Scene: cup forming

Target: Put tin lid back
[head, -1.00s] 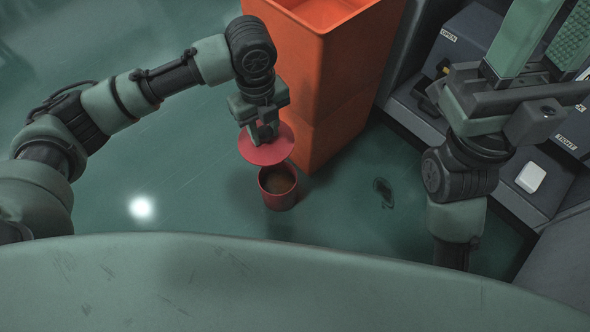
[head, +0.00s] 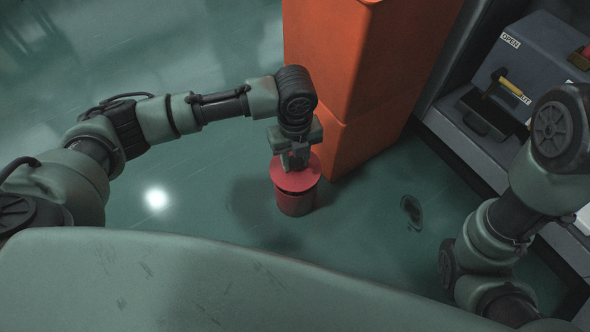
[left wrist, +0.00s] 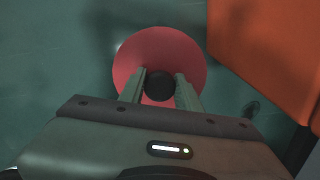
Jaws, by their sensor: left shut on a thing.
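The red tin (head: 295,203) stands upright on the green floor beside the orange bin. The round red lid (head: 297,179) is over the tin's mouth and hides the inside. I cannot tell whether it is fully seated or just above the rim. My left gripper (head: 294,162) points down and is shut on the lid's knob. In the left wrist view the lid (left wrist: 185,58) fills the middle, with its dark knob (left wrist: 160,86) between the fingers of my left gripper (left wrist: 159,88). There the lid hides the tin. My right gripper is out of view.
The tall orange bin (head: 345,60) stands close behind and right of the tin. Grey machine units (head: 530,65) with an OPEN label and a yellow handle line the right side. A dark stain (head: 411,212) marks the floor. The floor left of the tin is clear.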

